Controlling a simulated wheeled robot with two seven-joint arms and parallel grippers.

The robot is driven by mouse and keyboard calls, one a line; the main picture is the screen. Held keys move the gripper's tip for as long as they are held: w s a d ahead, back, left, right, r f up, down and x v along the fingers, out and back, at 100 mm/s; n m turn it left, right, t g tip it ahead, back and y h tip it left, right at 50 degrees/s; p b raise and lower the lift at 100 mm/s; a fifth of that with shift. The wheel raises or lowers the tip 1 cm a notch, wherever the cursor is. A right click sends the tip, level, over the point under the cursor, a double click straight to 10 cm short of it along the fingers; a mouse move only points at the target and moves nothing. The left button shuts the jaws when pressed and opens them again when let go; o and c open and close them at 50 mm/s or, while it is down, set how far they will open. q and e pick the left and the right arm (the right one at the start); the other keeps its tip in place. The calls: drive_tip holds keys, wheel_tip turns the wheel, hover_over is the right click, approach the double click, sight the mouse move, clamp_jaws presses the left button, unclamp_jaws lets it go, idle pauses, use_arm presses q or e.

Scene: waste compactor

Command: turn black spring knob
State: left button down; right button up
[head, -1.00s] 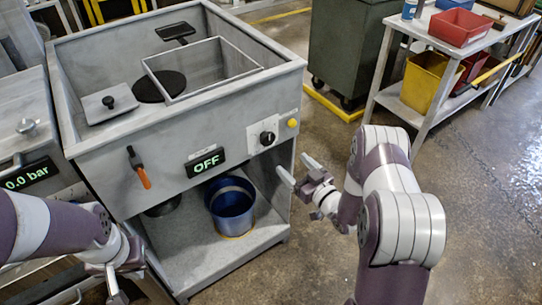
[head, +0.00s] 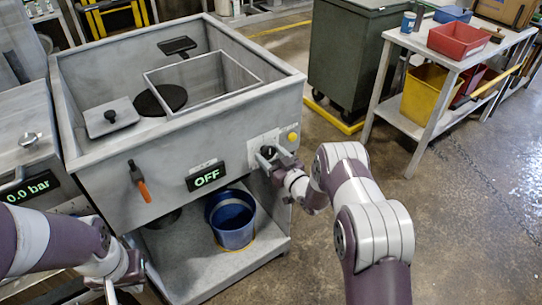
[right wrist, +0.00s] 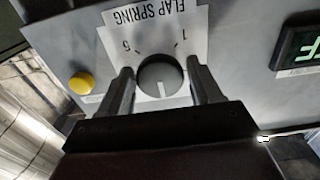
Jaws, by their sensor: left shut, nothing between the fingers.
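My right gripper (head: 268,160) is at the panel in the head view, partly hiding the knob. In the right wrist view its two fingers (right wrist: 160,70) stand open on either side of the knob, with a narrow gap showing on each side. My left gripper (head: 112,290) is shut and empty at the lower left, away from the knob.
A yellow button (right wrist: 82,83) is close beside one finger. The "OFF" display (head: 207,175) and an orange-handled lever (head: 140,182) are further left on the panel. A blue bucket (head: 232,222) stands on the shelf below.

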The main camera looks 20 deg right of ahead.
drive_tip(key=c, duration=0.6)
drive_tip(key=shift+f+m, duration=0.1)
drive_tip(key=shift+m, duration=0.2)
drive_tip(key=shift+m+b, duration=0.5)
drive_tip(key=shift+m, duration=0.5)
drive_tip(key=m, duration=0.3)
drive_tip(key=shift+a+m+b, duration=0.1)
drive_tip(key=shift+m+b, duration=0.2)
drive_tip(key=shift+b, duration=0.05)
drive_tip(key=m, duration=0.3)
drive_tip(key=shift+m, duration=2.2)
